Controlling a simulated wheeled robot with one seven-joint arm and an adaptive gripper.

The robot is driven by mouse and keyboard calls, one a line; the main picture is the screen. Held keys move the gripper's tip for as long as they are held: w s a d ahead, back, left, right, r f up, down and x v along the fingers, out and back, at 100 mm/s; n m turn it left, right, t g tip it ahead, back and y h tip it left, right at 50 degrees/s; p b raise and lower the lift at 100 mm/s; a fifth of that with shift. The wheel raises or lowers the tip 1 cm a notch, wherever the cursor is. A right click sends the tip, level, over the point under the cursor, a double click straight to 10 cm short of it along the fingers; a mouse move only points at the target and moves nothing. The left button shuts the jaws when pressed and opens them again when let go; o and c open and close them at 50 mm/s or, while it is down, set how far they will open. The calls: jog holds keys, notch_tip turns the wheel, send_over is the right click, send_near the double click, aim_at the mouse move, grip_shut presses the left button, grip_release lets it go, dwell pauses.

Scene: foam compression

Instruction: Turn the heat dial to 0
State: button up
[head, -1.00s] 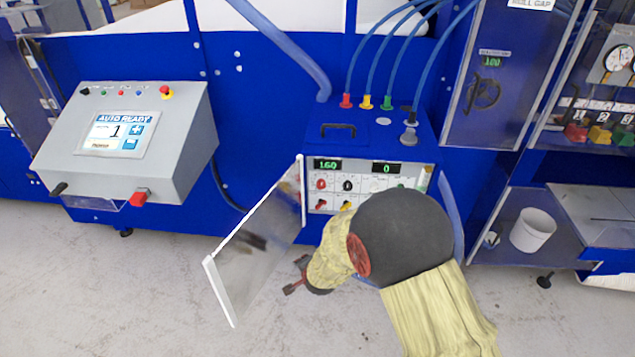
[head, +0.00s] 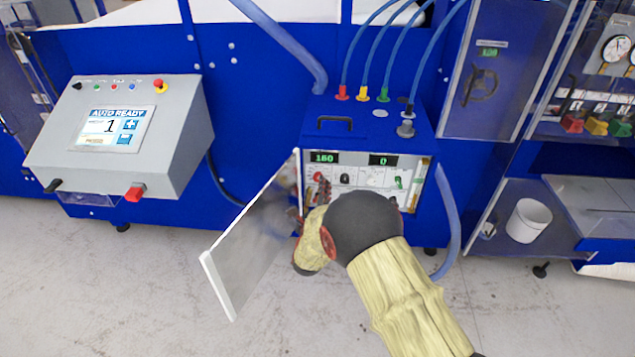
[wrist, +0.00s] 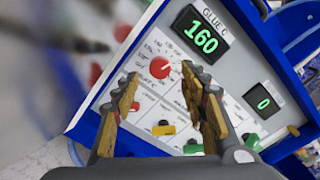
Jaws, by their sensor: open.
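The red dial (head: 318,176) sits on the white control panel of the blue box, below the green display (head: 324,157) reading 160. In the wrist view the red dial (wrist: 162,67) shows between and beyond my fingertips, with a printed scale around it. The display there (wrist: 201,37) reads 160 and is labelled GLUE C. My gripper (wrist: 160,74) is open and empty, its fingers pointing at the dial. In the head view my gripper (head: 311,201) is in front of the panel's left part, partly hidden by my wrist. I cannot tell whether it touches the dial.
The open clear door (head: 250,240) stands out to the left of the panel, close to my gripper. A second display (head: 383,160) reads 0. Black, yellow and green controls are nearby. A grey console (head: 118,135) stands left; the floor is clear.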

jog(key=w, duration=0.4)
jog(key=shift+w, duration=0.25)
jog(key=c, duration=1.1)
grip_shut()
